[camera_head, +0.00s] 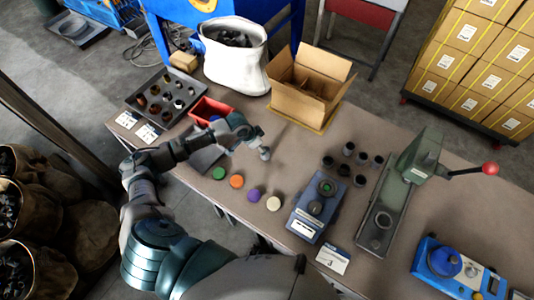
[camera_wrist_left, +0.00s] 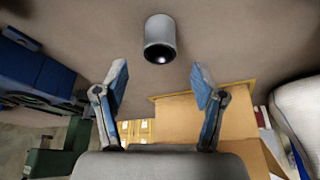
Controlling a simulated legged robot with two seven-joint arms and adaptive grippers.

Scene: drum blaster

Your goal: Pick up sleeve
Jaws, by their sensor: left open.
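A grey cylindrical sleeve (camera_wrist_left: 160,32) with a dark open end is on the brown table in the left wrist view, just ahead of my fingertips. A small grey piece (camera_head: 264,153), which looks like the same sleeve, shows at the end of my left gripper (camera_head: 252,134) in the head view. My left gripper (camera_wrist_left: 160,82) is open, with its two blue-padded fingers spread wide and nothing between them. The sleeve lies beyond the fingertips and appears untouched. My right gripper is not in view.
Several dark cups (camera_head: 360,158) stand right of the gripper. Coloured discs (camera_head: 236,181) line the front edge. An open cardboard box (camera_head: 305,85), a red bin (camera_head: 208,108) and a parts tray (camera_head: 160,98) lie behind. A green lever press (camera_head: 400,190) stands to the right.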

